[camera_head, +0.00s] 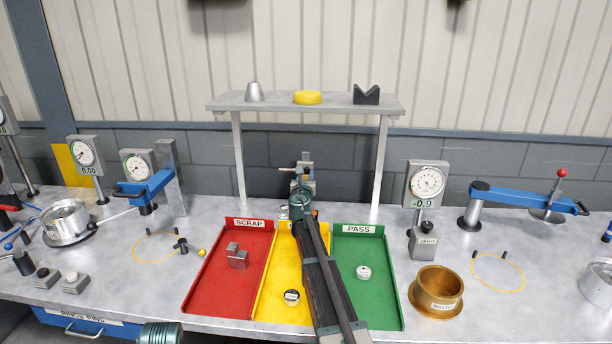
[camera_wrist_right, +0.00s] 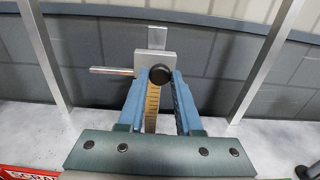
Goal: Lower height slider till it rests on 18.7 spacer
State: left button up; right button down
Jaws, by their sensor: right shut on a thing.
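The height slider (camera_wrist_right: 172,60) is a grey block with a black round knob on its face, in the right wrist view. A grey post end shows above it and a thin rod sticks out to its left. My right gripper (camera_wrist_right: 155,80) is shut on the slider. In the head view my right gripper (camera_head: 301,182) is small, behind the middle tray, and my arm hides much of what is there. I cannot make out the 18.7 spacer, nor the gap under the slider.
Red SCRAP (camera_head: 213,290), yellow (camera_head: 265,290) and green PASS (camera_head: 385,300) trays lie in front. A grey shelf (camera_head: 340,104) on two legs stands behind. A dial gauge (camera_head: 427,183) and brass ring (camera_head: 437,290) stand at right; several gauges stand at left.

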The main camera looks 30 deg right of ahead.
notch_tip(320, 180, down, 17)
jog(key=b, duration=1.7)
jog(key=shift+f, duration=0.2)
jog(key=shift+r, duration=0.1)
jog(key=c, duration=0.6)
grip_release()
jog(key=shift+s, duration=0.1)
jog(key=v, duration=1.3)
jog(key=shift+s+a, duration=0.25)
jog(key=shift+s, duration=0.05)
